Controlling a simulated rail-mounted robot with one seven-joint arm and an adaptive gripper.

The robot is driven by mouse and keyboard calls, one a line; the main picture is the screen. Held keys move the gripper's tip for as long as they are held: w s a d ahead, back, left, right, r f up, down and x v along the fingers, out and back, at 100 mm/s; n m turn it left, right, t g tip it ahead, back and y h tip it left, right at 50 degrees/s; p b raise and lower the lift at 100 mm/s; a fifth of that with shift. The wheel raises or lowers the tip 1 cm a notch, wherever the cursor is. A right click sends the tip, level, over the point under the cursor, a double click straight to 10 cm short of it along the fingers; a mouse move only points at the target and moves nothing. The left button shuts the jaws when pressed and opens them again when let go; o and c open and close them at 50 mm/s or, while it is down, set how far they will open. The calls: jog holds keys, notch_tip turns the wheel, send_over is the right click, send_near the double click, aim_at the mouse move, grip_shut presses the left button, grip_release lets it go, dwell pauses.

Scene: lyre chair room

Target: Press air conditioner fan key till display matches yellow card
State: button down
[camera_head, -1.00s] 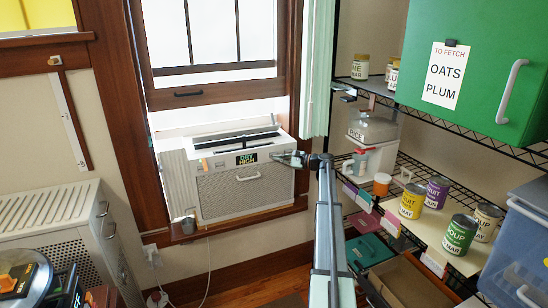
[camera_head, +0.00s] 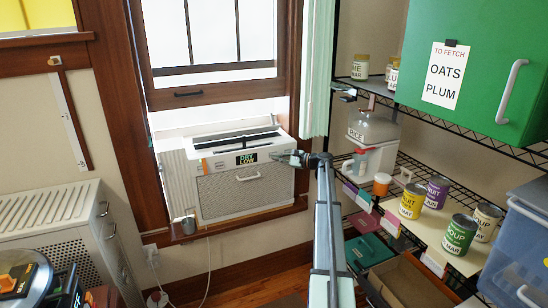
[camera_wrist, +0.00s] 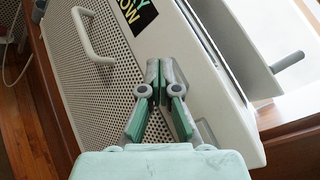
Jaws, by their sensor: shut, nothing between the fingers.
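The white air conditioner (camera_head: 225,195) sits in the window opening, with its grille and handle facing the room. Its black display (camera_head: 246,159) shows two lines that look like "DRY" and "LOW". The end of the display (camera_wrist: 133,14) also shows at the top of the wrist view. My gripper (camera_head: 277,156) is shut and empty, just right of the display at the unit's upper right front. In the wrist view its fingertips (camera_wrist: 160,68) are together over the front panel; contact cannot be told. The fan key is not distinguishable. I cannot make out a yellow card with readable text.
A wire shelf (camera_head: 405,165) with cans and jugs stands close on the right, below a green cabinet (camera_head: 470,60). A metal cup (camera_head: 188,224) stands on the sill at the unit's lower left. A pale slatted cabinet (camera_head: 45,215) is at left.

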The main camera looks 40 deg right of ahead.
jog(key=shift+s, duration=0.15)
jog(key=shift+s+a, duration=0.2)
jog(key=shift+s, duration=0.55)
jog(key=s, duration=0.2)
jog(key=s+a, duration=0.1)
jog(key=s, duration=0.1)
jog(key=shift+s+a, duration=0.1)
jog(key=shift+s, duration=0.3)
dwell(0.7)
